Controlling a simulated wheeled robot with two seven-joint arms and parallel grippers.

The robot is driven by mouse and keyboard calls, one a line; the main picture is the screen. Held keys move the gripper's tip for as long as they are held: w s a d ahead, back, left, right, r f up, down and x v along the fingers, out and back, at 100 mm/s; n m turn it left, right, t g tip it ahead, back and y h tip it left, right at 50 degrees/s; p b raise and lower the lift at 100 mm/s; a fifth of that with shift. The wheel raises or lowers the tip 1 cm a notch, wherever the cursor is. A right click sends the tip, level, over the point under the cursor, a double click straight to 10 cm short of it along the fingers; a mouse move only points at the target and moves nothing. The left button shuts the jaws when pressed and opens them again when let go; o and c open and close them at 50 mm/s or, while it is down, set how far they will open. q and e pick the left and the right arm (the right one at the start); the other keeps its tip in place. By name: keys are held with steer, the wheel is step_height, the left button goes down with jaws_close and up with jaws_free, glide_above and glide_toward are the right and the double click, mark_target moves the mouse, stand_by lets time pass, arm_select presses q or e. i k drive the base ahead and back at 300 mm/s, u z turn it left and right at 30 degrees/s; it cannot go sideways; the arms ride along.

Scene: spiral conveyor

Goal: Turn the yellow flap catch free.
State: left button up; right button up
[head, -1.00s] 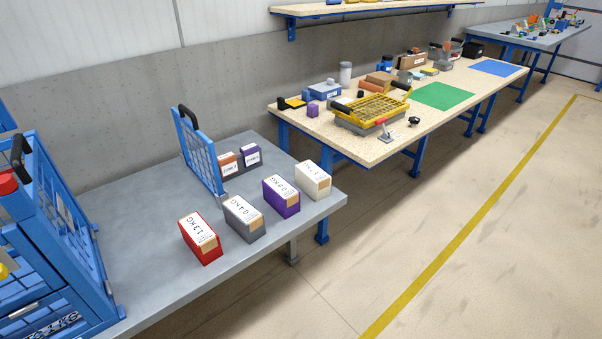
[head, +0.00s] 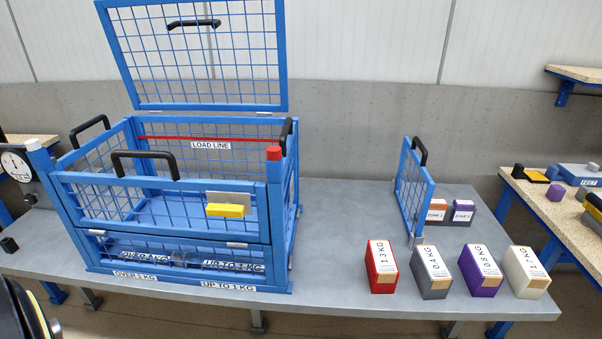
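The yellow flap catch (head: 226,210) is a short horizontal bar on a grey plate (head: 230,199), at the front right of the blue mesh cage (head: 268,228). It sits at the upper front panel, which carries a black handle (head: 145,155). The cage stands on the grey table with its mesh lid (head: 200,55) raised upright. No gripper shows in the head view. A dark rounded shape at the bottom left corner may be part of my arm, but I cannot tell.
Red, grey, purple and white weight boxes stand in a row on the grey table (head: 335,262), right of the cage. A blue mesh gate (head: 413,190) stands behind them. A dial scale (head: 17,165) is at far left. The table between cage and boxes is clear.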

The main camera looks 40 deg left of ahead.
mark_target(228, 209)
steer(key=u, duration=1.65)
